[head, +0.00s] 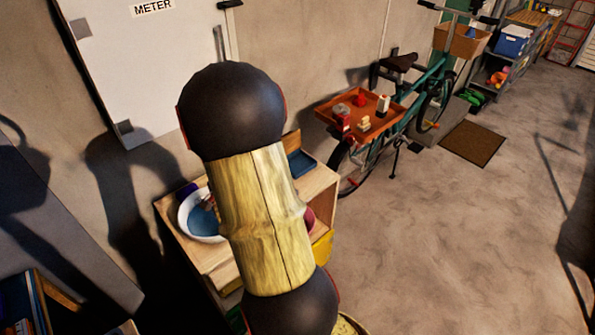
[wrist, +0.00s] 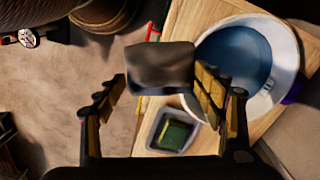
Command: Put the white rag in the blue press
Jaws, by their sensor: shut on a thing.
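My gripper (wrist: 165,92) shows in the wrist view, its fingers on either side of a dull grey, block-shaped thing (wrist: 160,66). It is held above the wooden stand (wrist: 182,25), close to a round white basin (wrist: 288,87) with a blue inside. The held thing looks shaded and mottled; I cannot tell for sure that it is the white rag. In the head view my own arm hides the gripper and the held thing. I cannot pick out a blue press with certainty. A blue tray (head: 301,163) sits on the stand's far right, partly hidden.
The basin (head: 187,212) stands at the left of the wooden stand in the head view. A small grey tray with green inside (wrist: 152,143) is below the held thing. A bicycle (head: 432,75) with an orange tray (head: 330,106) stands behind. The floor (head: 450,240) at right is clear.

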